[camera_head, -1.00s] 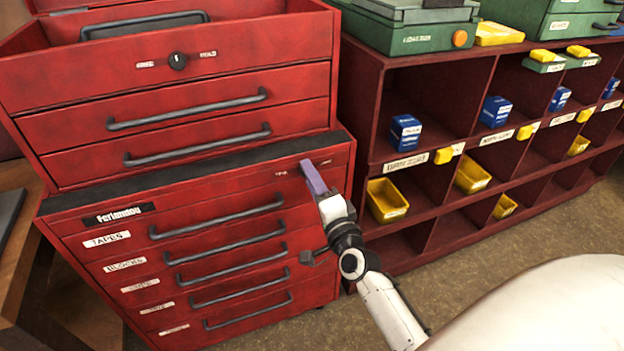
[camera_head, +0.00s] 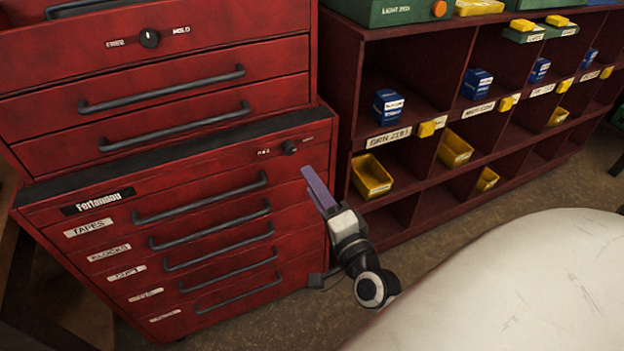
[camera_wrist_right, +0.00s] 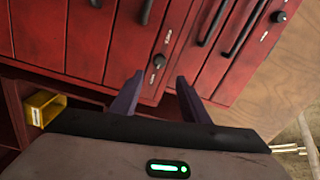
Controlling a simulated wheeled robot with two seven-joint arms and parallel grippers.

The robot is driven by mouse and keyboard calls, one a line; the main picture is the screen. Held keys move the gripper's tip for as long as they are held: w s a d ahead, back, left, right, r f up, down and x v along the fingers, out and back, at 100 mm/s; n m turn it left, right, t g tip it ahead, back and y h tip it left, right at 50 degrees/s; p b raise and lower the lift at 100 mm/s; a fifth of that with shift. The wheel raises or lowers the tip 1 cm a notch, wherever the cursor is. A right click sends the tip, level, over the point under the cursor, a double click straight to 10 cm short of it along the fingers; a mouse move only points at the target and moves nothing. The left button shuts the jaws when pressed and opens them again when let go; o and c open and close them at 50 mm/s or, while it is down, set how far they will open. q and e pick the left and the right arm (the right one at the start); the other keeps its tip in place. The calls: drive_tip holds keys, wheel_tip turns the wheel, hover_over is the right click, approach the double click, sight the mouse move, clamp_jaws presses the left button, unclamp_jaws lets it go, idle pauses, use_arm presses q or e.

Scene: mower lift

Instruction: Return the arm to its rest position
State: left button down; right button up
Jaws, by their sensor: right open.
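My right gripper (camera_head: 318,187) is in front of the right edge of the red tool chest (camera_head: 225,165), pointing up and left. In the right wrist view the two purple fingers (camera_wrist_right: 158,98) stand apart with nothing between them, so it is open. Ahead of them is the red chest front (camera_wrist_right: 88,45) with a dark knob (camera_wrist_right: 159,62). In the head view the lower chest's knob (camera_head: 290,147) is just up and left of the fingertips, apart from them. My left gripper does not show.
A dark red shelf (camera_head: 343,95) with blue boxes (camera_head: 388,106) and yellow bins (camera_head: 371,176) stands to the right. The chest's drawers look shut. The upper knob (camera_head: 149,38) sits between labels. Brown floor (camera_head: 425,236) lies in front of the shelf.

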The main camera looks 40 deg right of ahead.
idle(0.3)
drive_tip(key=s+a+f+n+g+y, duration=0.2)
drive_tip(key=s+a+f+n+y, duration=0.1)
drive_tip(key=a+f+n, duration=0.35)
drive_tip(key=s+a+f+n+g+y, duration=0.3)
drive_tip(key=s+a+f+n, duration=0.15)
drive_tip(key=f+n, duration=0.2)
drive_tip(key=s+a+f+n+g, duration=0.4)
drive_tip(key=s+f+n, duration=0.3)
drive_tip(key=s+f, duration=0.3)
drive_tip(key=shift+a+y, duration=0.4)
drive_tip(key=shift+a, duration=0.1)
